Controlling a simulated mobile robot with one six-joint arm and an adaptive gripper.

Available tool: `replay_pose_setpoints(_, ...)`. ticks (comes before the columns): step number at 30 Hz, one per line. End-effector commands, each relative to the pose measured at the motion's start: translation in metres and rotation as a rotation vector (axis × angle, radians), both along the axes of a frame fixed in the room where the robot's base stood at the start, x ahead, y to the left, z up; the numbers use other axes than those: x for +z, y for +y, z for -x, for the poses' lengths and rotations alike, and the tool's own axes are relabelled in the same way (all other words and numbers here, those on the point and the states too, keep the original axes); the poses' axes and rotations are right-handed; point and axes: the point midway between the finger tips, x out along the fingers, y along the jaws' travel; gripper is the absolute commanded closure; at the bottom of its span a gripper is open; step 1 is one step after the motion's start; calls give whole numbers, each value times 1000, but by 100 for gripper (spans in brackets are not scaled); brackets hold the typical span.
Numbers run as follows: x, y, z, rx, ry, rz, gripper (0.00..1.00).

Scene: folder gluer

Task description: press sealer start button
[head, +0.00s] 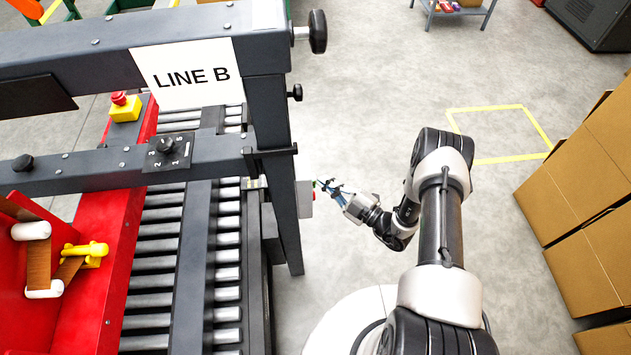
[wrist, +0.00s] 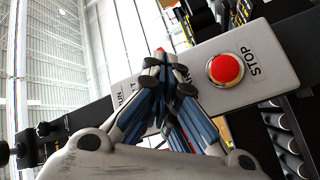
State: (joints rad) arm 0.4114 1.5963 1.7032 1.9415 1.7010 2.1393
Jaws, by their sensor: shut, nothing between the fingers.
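A pale grey control box (wrist: 205,95) fills the middle of the wrist view, tilted in the picture. A red round button (wrist: 225,70) marked STOP is on its right part. Part of a label (wrist: 130,90) shows at its left, cut off by my fingers. No start button is visible; my fingers cover the middle of the box. My gripper (wrist: 160,60) is shut and empty in front of the box; I cannot tell whether it touches. In the head view the box (head: 305,199) is on the machine's post, with my gripper (head: 323,186) just to its right.
The LINE B frame (head: 285,190) and roller conveyor (head: 150,300) stand on the left. A yellow emergency-stop housing with a red button (head: 124,107) is farther left. Cardboard boxes (head: 580,195) are stacked at the right. The floor between is clear, with a yellow marked square.

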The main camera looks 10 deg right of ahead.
Motion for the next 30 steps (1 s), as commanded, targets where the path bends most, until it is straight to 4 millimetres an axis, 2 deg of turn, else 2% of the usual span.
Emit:
replay_pose_setpoints(5,-1,-9,0,-1,0,1,100)
replay_pose_setpoints(16,-1,-14,0,-2,0,1,100)
replay_pose_setpoints(30,-2,-60,-1,-3,-1,1,100)
